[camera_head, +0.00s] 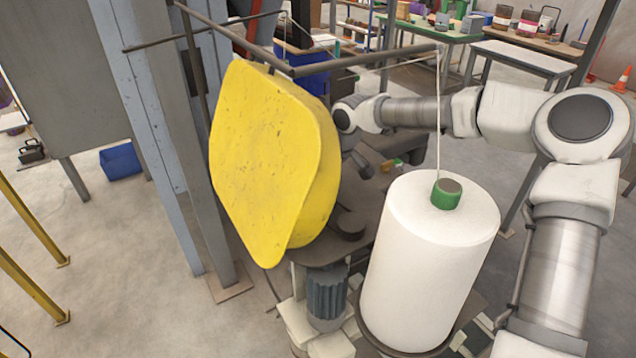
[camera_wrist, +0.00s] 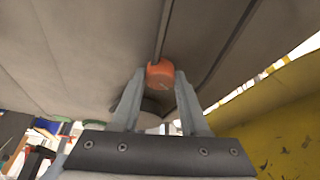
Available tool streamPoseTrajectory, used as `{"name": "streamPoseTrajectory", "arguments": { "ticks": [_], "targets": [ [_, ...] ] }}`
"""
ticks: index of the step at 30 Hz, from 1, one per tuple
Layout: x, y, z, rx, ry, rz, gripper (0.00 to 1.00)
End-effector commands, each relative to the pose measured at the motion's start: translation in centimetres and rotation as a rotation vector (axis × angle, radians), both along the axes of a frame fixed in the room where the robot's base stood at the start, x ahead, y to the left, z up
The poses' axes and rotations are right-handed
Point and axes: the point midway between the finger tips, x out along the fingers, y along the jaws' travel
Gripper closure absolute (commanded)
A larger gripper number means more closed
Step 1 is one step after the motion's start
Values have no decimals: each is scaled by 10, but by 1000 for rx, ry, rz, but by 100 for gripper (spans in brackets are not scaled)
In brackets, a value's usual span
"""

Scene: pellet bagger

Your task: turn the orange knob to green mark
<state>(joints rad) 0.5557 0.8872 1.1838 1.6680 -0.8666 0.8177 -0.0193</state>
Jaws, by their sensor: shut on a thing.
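The orange knob (camera_wrist: 160,73) shows in the wrist view, under a grey-brown surface, with a pale line on its face. My gripper (camera_wrist: 161,84) has one finger on each side of the knob and is shut on it. The fingertips hide parts of the knob's sides. I cannot make out a green mark near the knob in the wrist view. In the head view my arm reaches behind the yellow guard, and the knob and my fingertips are hidden there.
The yellow guard (camera_head: 262,160) stands close beside my wrist; it also shows in the wrist view (camera_wrist: 280,135). A large white spool (camera_head: 425,265) with a green core (camera_head: 446,194) stands in front of my arm. A metal rod frame (camera_head: 365,62) runs above. Open floor lies at the left.

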Motion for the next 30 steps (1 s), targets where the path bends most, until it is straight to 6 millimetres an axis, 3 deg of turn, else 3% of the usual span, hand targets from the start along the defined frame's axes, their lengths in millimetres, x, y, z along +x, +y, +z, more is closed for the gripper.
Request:
{"name": "streamPoseTrajectory", "arguments": {
  "ticks": [14,30],
  "targets": [
    [0,0,-2,-4,-3,-61,100],
    [-1,3,-4,-1,-7,-434,100]
  ]
}}
